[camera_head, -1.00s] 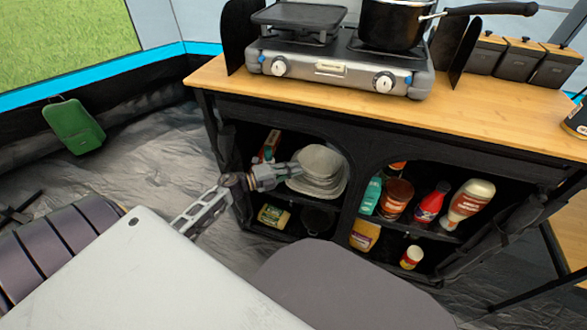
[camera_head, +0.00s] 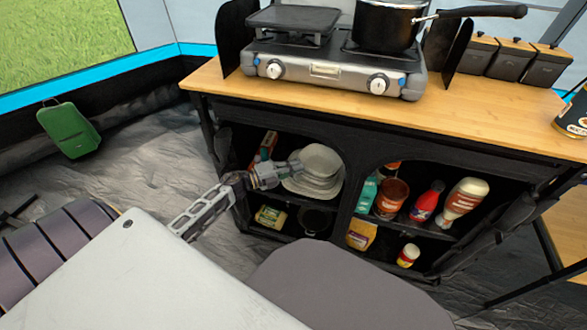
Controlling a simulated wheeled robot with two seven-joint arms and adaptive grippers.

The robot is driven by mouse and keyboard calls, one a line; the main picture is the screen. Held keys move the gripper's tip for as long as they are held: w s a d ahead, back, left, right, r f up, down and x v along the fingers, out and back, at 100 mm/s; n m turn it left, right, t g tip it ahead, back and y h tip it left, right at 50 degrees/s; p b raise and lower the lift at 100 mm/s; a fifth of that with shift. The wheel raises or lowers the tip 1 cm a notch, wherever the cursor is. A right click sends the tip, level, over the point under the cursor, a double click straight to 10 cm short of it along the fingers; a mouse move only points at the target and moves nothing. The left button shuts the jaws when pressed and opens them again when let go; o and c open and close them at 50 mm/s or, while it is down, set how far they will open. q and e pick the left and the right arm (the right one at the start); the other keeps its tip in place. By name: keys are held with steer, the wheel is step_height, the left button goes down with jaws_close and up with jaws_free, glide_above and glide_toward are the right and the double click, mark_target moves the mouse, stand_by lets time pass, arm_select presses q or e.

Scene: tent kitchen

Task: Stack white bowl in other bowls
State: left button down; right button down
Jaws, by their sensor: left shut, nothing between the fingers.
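A white bowl (camera_head: 321,160) sits on top of a stack of white dishes (camera_head: 315,187) on the upper left shelf of the cabinet. The single pieces below it are hard to tell apart. My left gripper (camera_head: 296,166) reaches in from the left with its tip at the left edge of the white bowl. It is shut with nothing between the fingers; whether it touches the bowl cannot be told. My right gripper is not in view.
The cabinet's wooden top (camera_head: 300,101) overhangs the shelves and carries a stove (camera_head: 335,70) and a black pot (camera_head: 385,25). A divider separates the dishes from bottles and cans, such as a red bottle (camera_head: 427,202). A dark pan (camera_head: 315,220) is on the lower shelf.

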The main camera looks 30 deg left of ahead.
arm_select(q)
step_height(320, 180, up, 9)
stand_by(0.7)
steer(key=shift+r, duration=0.15)
stand_by(0.4)
